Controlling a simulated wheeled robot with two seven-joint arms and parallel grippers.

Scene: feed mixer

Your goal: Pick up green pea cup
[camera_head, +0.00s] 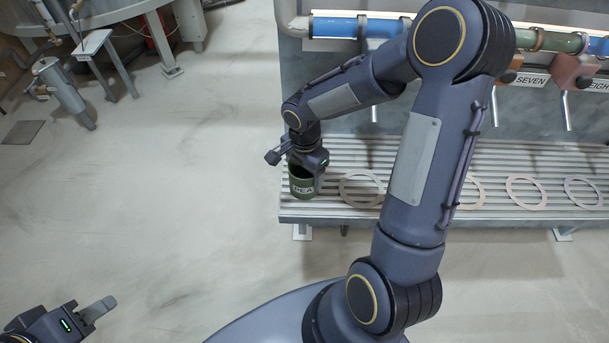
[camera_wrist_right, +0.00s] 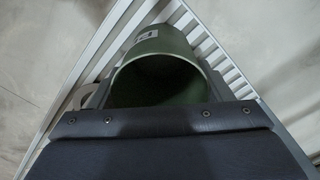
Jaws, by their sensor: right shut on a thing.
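The green pea cup (camera_head: 303,187) is at the left end of the slatted metal shelf (camera_head: 420,207), with part of its white label showing. In the right wrist view, the cup (camera_wrist_right: 158,62) faces me with its open, dark mouth. My right gripper (camera_head: 308,168) is shut on the cup, with a finger on each side of it. I cannot tell whether the cup touches the slats. My left gripper (camera_head: 92,312) is at the bottom left over bare floor, far from the cup; its finger opening does not show clearly.
Flat rings (camera_head: 526,191) lie along the shelf to the right of the cup. Behind stand coloured pipes (camera_head: 360,26) with labelled dispensers (camera_head: 575,73). A round table-like machine (camera_head: 90,15) stands at the upper left.

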